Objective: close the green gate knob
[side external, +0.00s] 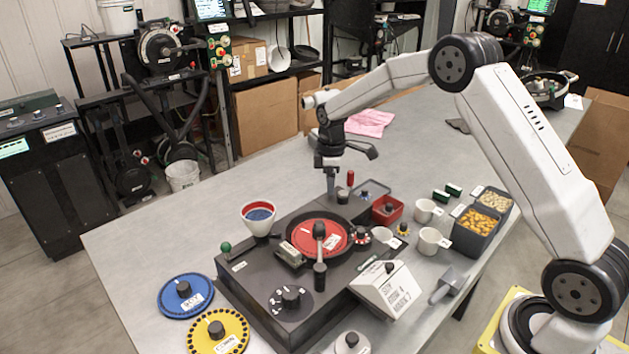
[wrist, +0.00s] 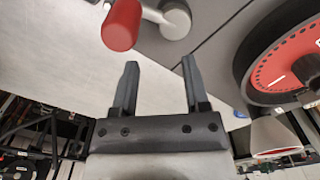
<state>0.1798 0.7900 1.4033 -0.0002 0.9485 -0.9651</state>
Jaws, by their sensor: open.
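The green knob (side external: 225,247) is a small ball on a short stem at the left edge of the dark seed meter base (side external: 255,287). It does not show in the wrist view. My gripper (side external: 331,190) points down near the far end of the meter, well behind and to the right of the green knob, touching nothing that I can make out. In the wrist view my gripper (wrist: 160,63) has its two fingers apart with nothing between them. A red handle (wrist: 122,25) on a grey pivot lies just beyond the fingertips; a red-topped handle (side external: 350,178) also shows beside my gripper in the side view.
A white cup-shaped hopper (side external: 258,222) with a red and blue inside stands between the green knob and the red seed plate (side external: 320,238). Blue (side external: 185,296) and yellow (side external: 217,331) discs lie at the front left. Mugs and bins crowd the right. The table's left part is clear.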

